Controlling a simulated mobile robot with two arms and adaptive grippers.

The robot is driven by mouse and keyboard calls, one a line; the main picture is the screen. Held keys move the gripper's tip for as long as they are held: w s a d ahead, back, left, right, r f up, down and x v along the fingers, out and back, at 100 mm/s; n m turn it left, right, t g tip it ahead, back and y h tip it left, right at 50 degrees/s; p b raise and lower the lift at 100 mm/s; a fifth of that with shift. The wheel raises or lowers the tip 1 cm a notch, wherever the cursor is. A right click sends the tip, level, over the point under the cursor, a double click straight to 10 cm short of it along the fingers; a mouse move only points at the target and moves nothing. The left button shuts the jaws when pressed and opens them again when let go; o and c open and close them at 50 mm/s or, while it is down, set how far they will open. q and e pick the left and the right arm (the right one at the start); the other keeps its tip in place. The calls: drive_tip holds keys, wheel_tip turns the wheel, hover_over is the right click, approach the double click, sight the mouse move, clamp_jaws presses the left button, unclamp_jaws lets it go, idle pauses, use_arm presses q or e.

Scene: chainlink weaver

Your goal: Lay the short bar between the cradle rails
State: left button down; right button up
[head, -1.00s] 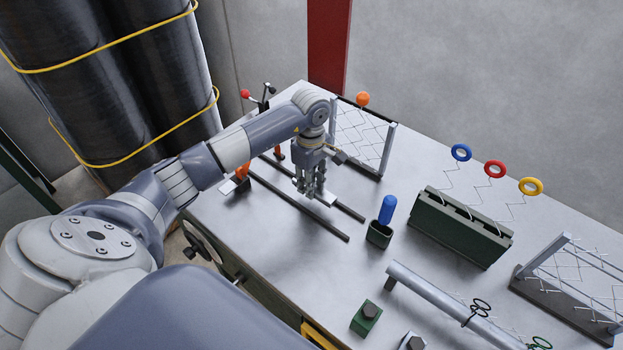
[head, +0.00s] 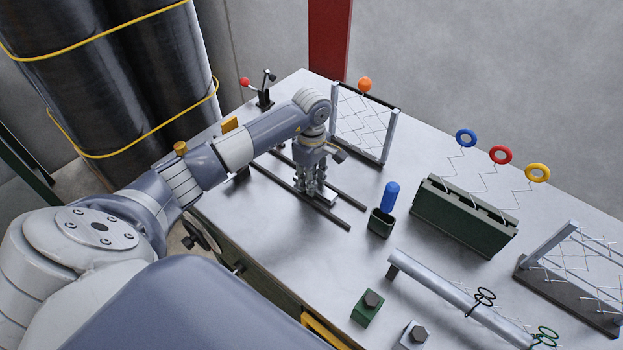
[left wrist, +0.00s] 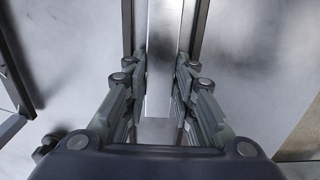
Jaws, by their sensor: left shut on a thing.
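My left gripper (head: 310,190) points down over the two dark cradle rails, the near rail (head: 335,219) and the far rail (head: 350,201). It is shut on the short bar (head: 325,200), a pale flat metal piece. In the left wrist view the bar (left wrist: 163,60) runs lengthwise between the left rail (left wrist: 127,25) and the right rail (left wrist: 200,25), roughly parallel to both. The gripper's fingers (left wrist: 157,105) stand on either side of it. I cannot tell whether the bar touches the table. My right gripper is not in view.
A blue-handled tool (head: 389,195) stands in a green holder (head: 380,223) right of the rails. A wire-mesh frame (head: 365,125) with an orange ball stands behind. A green rack (head: 464,222) with coloured rings is further right. Bare table lies in front of the rails.

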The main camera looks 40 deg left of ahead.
use_arm(q)
drive_tip(key=shift+f+b, duration=0.35)
drive_tip(key=shift+b, duration=0.05)
drive_tip(key=c, duration=1.2)
unclamp_jaws()
drive_tip(key=shift+c, duration=0.2)
wheel_tip(320, 180, up, 12)
drive_tip(key=shift+s+f, duration=0.1)
